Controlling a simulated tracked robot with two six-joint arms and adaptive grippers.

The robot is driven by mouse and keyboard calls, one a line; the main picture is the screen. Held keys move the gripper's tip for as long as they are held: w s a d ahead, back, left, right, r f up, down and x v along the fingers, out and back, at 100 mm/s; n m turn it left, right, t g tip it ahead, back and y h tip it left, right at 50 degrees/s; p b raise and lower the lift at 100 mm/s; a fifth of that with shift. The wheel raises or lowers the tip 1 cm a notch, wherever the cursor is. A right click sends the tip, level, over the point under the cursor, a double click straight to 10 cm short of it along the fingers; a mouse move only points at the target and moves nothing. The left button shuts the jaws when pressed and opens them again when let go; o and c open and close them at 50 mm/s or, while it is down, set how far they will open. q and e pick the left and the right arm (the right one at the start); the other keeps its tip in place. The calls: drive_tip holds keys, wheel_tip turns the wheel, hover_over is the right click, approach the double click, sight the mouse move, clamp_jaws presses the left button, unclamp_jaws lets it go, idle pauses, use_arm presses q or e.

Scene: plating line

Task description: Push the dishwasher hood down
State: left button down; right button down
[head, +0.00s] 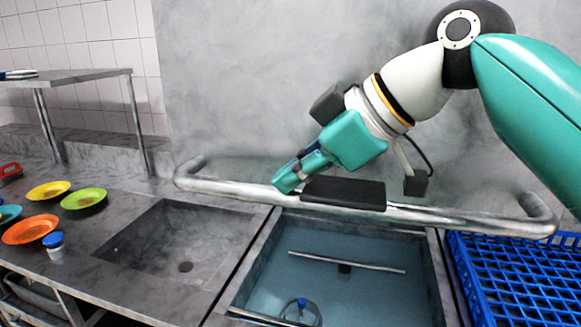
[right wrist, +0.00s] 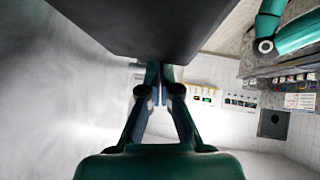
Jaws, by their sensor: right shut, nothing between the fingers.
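The dishwasher hood (head: 260,90) is a large grey metal panel filling the back. A long tubular handle bar (head: 460,217) runs across its lower front, with a flat black pad (head: 345,193) at the middle. Below the bar, the machine's wash tank (head: 370,295) shows open, with spray arms inside. My right gripper (head: 285,185) is shut and empty, its tips at the bar just left of the pad; whether they touch it I cannot tell. In the right wrist view its closed fingers (right wrist: 158,75) show below a dark block. My left gripper is not in view.
A blue rack (head: 515,270) stands to the right. On the left are a sink counter (head: 130,215), coloured plates (head: 83,199), a small blue-capped jar (head: 54,245) and a raised metal shelf (head: 70,77).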

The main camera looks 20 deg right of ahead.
wheel_tip(320, 180, down, 40)
drive_tip(key=b, duration=3)
drive_tip(key=shift+d+f+b, duration=0.15)
drive_tip(key=shift+f+b, duration=0.05)
drive_tip(key=shift+b, duration=0.15)
drive_tip(key=s+d+r+p, duration=0.2)
drive_tip(key=s+r+p, duration=0.1)
drive_tip(key=r, duration=0.3)
drive_tip(key=s+d+r+p, duration=0.2)
drive_tip(key=r+p, duration=0.1)
drive_tip(key=r, duration=0.3)
drive_tip(key=shift+s+d, duration=0.35)
drive_tip(key=shift+s, duration=0.05)
